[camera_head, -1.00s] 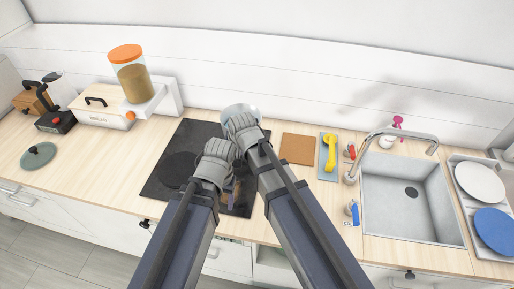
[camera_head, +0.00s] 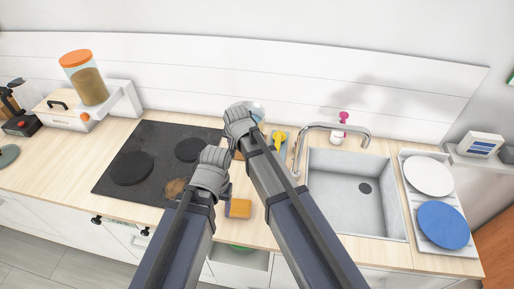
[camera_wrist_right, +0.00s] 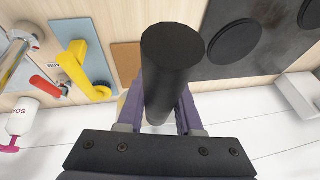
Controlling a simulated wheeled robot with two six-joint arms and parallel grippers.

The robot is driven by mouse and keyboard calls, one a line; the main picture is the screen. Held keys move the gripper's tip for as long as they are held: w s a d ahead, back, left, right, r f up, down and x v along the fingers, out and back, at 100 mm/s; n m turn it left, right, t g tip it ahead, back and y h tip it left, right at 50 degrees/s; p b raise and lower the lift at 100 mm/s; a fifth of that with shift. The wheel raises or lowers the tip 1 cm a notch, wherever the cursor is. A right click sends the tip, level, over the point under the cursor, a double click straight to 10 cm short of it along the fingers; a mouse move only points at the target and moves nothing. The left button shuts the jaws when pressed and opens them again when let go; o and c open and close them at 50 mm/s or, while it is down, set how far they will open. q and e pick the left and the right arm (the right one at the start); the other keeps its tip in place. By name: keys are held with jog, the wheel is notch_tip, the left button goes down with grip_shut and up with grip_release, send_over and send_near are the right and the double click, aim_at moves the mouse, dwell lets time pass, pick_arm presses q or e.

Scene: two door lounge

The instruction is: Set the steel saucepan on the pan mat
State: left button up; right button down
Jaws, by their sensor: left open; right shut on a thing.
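The steel saucepan (camera_head: 259,109) is mostly hidden behind my right gripper (camera_head: 247,120) in the head view; only a pale bluish edge shows. In the right wrist view, my right gripper (camera_wrist_right: 158,112) is shut on its thick black handle (camera_wrist_right: 170,55). The pan mat is a brown cork square (camera_wrist_right: 126,60) on the counter, clear in the right wrist view between the blue mat and the hob. In the head view, my arms cover most of it. My left gripper (camera_head: 226,191) is open, low over the counter by the hob's right edge.
A black hob (camera_head: 152,165) with a brown stain lies left. A blue mat (camera_wrist_right: 80,62) with a yellow item (camera_wrist_right: 88,75) lies beside the cork mat. An orange-brown block (camera_head: 239,208) shows near my left gripper. The sink (camera_head: 340,200), tap and plates are right.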

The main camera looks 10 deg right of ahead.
pick_arm(q)
notch_tip(320, 180, down, 10)
jog(key=b, duration=1)
pick_arm(e)
notch_tip(320, 180, down, 10)
jog(key=shift+d, duration=0.1)
pick_arm(q)
jog(key=shift+f, duration=0.2)
pick_arm(e)
jog(key=shift+f, duration=0.2)
jog(key=c, duration=0.6)
grip_release()
pick_arm(q)
jog(key=shift+r, duration=0.2)
pick_arm(e)
jog(key=shift+o, duration=0.2)
jog(key=shift+r, duration=0.25)
